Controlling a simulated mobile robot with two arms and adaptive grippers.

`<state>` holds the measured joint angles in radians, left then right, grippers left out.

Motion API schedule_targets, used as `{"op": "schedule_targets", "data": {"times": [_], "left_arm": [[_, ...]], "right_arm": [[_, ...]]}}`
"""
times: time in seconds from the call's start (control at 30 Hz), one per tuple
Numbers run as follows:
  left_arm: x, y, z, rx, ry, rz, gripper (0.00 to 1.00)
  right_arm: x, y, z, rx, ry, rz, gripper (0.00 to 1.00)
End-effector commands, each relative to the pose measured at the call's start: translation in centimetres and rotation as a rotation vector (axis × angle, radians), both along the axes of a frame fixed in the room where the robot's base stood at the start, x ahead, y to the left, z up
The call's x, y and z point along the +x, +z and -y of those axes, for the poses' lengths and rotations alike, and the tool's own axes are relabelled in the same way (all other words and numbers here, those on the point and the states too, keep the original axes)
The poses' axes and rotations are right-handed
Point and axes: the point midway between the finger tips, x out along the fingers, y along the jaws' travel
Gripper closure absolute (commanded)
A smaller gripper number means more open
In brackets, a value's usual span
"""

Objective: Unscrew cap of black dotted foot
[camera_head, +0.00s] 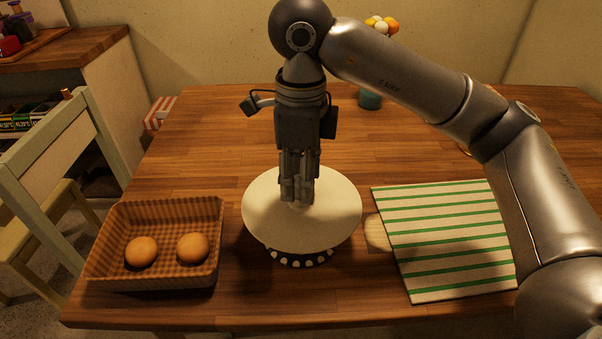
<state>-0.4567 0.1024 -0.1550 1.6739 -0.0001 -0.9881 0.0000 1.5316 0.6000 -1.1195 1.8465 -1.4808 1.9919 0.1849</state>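A broad, round cream top (262,215) sits over a black foot with cream dots (300,259) on the wooden table. Only the front edge of the foot shows below the top. My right gripper (297,198) points straight down at the middle of the cream top. Its fingers are close together, and their tips are at or just above the surface. A small pale bit shows at the tips, but I cannot tell whether the fingers grip it. My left gripper is not in view.
A brown woven basket (153,210) with two round buns stands left. A green-striped cloth (440,240) lies right, with a small pale round piece (377,233) at its edge. A teal vase (369,99) stands behind. A chair (60,155) is at the left.

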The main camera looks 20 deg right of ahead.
Motion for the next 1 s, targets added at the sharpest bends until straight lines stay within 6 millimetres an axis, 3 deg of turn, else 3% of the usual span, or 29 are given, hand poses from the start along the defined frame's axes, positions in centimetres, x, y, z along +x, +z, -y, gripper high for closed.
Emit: {"op": "schedule_targets", "data": {"times": [0.03, 0.3, 0.47, 0.6, 0.77, 1.0], "left_arm": [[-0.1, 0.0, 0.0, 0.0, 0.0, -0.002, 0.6], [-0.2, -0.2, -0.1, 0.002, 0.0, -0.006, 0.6], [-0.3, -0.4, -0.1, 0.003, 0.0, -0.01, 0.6], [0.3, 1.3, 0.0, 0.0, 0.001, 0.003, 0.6], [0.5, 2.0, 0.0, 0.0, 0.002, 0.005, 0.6], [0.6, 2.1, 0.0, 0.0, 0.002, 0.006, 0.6]], "right_arm": [[0.0, 0.0, 0.0, 0.0, 0.001, 0.0, 0.61], [0.0, 0.0, 0.0, 0.0, 0.004, -0.001, 0.96], [-0.1, -0.1, -0.1, 0.001, 0.054, -0.002, 0.96], [-0.1, -0.2, -0.1, 0.002, 0.205, -0.002, 0.96], [-0.1, -0.1, -0.1, 0.001, 0.341, -0.003, 0.96], [-0.1, -0.1, -0.1, 0.002, 0.37, -0.003, 0.97]]}}
